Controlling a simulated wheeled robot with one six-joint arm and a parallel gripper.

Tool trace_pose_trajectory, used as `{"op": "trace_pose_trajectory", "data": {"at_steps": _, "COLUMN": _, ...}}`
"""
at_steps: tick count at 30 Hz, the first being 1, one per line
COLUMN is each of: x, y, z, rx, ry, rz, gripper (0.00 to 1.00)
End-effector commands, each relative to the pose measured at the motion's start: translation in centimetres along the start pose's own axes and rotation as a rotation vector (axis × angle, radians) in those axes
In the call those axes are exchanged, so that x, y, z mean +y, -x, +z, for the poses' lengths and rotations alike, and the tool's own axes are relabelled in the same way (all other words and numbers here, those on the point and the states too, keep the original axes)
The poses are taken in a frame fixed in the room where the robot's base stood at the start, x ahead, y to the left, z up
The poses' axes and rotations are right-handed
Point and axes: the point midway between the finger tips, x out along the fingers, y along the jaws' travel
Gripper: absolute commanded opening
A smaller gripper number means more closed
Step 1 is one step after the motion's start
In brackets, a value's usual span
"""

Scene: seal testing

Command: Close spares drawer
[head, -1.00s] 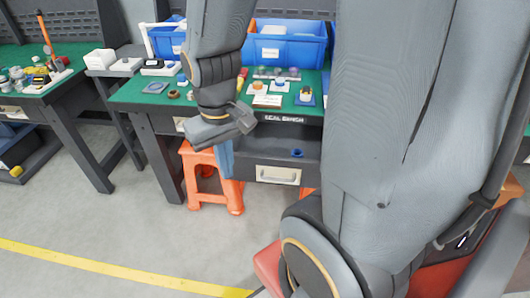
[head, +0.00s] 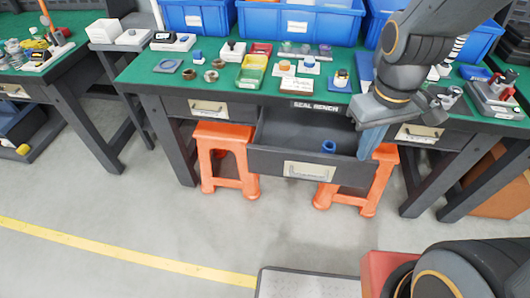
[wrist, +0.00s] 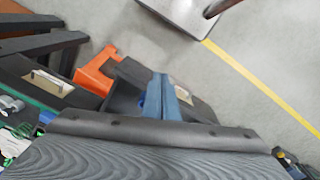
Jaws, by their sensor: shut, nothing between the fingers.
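The open drawer (head: 265,163) juts out from under the middle of the green-topped seal bench (head: 215,91). It has a dark front with a pale handle plate (head: 310,171). A blue ring-like part (head: 328,146) lies inside it. My gripper (head: 372,142) points down at the drawer's right end, its blue fingers together and empty. I cannot tell whether they touch the drawer. In the wrist view the blue fingers (wrist: 163,98) overlap the drawer, and its handle plate (wrist: 183,94) shows just beyond them.
Orange stools (head: 226,158) (head: 352,190) stand under the bench on either side of the drawer. Other drawers, left (head: 207,107) and right (head: 418,133), look shut. Blue bins (head: 298,24) and small parts sit on top. The floor in front is clear around a yellow line (head: 130,253).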

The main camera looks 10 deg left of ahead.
Motion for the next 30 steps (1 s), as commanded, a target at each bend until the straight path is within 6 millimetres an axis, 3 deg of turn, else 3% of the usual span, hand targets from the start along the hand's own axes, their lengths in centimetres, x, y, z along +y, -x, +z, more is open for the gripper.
{"op": "trace_pose_trajectory", "data": {"at_steps": 9, "x": -10.7, "y": -3.7, "z": -7.7, "rx": 0.009, "ry": 1.348, "rz": 0.108, "gripper": 0.00}}
{"op": "trace_pose_trajectory", "data": {"at_steps": 15, "x": -18.8, "y": -5.4, "z": -10.3, "rx": -0.003, "ry": 2.129, "rz": 0.194, "gripper": 0.00}}
{"op": "trace_pose_trajectory", "data": {"at_steps": 18, "x": -22.0, "y": -6.0, "z": -10.7, "rx": -0.013, "ry": 2.408, "rz": 0.232, "gripper": 0.00}}
{"op": "trace_pose_trajectory", "data": {"at_steps": 24, "x": -25.2, "y": -6.6, "z": -11.0, "rx": -0.028, "ry": 2.688, "rz": 0.277, "gripper": 0.00}}
{"op": "trace_pose_trajectory", "data": {"at_steps": 30, "x": -25.3, "y": -8.3, "z": -11.3, "rx": -0.033, "ry": 2.718, "rz": 0.280, "gripper": 0.00}}
